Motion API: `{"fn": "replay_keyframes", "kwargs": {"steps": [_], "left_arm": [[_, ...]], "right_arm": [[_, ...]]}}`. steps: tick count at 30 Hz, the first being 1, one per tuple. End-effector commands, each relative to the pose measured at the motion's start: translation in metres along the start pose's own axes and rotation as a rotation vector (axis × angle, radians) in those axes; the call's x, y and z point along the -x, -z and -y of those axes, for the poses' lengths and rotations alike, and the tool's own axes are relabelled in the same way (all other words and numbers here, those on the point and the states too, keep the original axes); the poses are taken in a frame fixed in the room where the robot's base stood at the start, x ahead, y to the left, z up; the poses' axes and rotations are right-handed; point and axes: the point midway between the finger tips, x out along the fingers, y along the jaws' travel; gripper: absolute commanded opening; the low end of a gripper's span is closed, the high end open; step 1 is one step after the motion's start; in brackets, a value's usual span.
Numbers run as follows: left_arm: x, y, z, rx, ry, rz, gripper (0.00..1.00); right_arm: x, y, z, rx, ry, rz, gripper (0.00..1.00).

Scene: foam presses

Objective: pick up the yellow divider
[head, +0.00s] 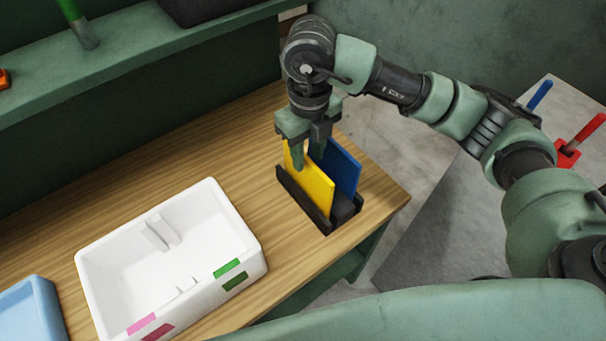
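The yellow divider (312,187) stands upright in a black slotted holder (311,212) on the wooden table. A blue divider (342,168) stands beside it, to its right, in the same holder. My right gripper (310,152) is directly above the holder, pointing down at the yellow divider's top edge. One finger shows in front of the yellow divider and the other between the two dividers. The fingers are apart; whether they touch the yellow divider cannot be told. My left gripper is not in view.
A white bin (97,284) with pink and green marks stands left of the holder. A light blue container (45,306) is at the lower left. A green shelf (150,62) runs behind the table. The wood between bin and holder is clear.

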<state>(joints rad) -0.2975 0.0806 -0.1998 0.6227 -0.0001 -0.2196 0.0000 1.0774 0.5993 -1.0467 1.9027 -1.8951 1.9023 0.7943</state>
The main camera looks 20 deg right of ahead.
Motion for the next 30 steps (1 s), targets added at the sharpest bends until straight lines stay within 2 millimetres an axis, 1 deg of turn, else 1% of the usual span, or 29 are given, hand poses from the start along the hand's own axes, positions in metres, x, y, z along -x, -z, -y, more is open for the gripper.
{"fn": "replay_keyframes", "kwargs": {"steps": [3,8,9,12,15,20,21,23,24,25,30], "left_arm": [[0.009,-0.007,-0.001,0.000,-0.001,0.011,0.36],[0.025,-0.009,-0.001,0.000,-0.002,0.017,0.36],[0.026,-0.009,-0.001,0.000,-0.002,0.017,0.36],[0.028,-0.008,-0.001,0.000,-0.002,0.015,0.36],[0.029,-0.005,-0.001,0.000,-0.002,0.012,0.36],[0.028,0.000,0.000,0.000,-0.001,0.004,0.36],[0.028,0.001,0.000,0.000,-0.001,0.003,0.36],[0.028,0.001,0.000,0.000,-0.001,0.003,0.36],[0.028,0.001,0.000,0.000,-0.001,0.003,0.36],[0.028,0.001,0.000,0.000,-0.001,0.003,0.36],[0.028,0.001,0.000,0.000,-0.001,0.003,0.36]], "right_arm": [[-0.012,0.001,-0.001,0.000,-0.001,-0.004,0.35],[-0.034,0.002,-0.005,0.001,-0.001,-0.006,0.35],[-0.041,0.002,-0.004,0.000,0.000,-0.005,0.35],[-0.053,0.001,-0.004,0.000,0.000,-0.003,0.35],[-0.059,0.001,-0.004,0.001,0.000,-0.001,0.35],[-0.059,0.001,-0.004,0.001,0.000,0.000,0.35],[-0.059,0.001,-0.004,0.001,0.000,0.000,0.32],[-0.059,0.001,-0.004,0.001,0.000,0.000,0.15],[-0.059,0.001,-0.004,0.001,0.000,0.000,0.04],[-0.059,0.001,-0.004,0.001,0.000,0.000,0.00],[-0.059,0.001,-0.004,0.001,0.000,0.001,0.00]]}}
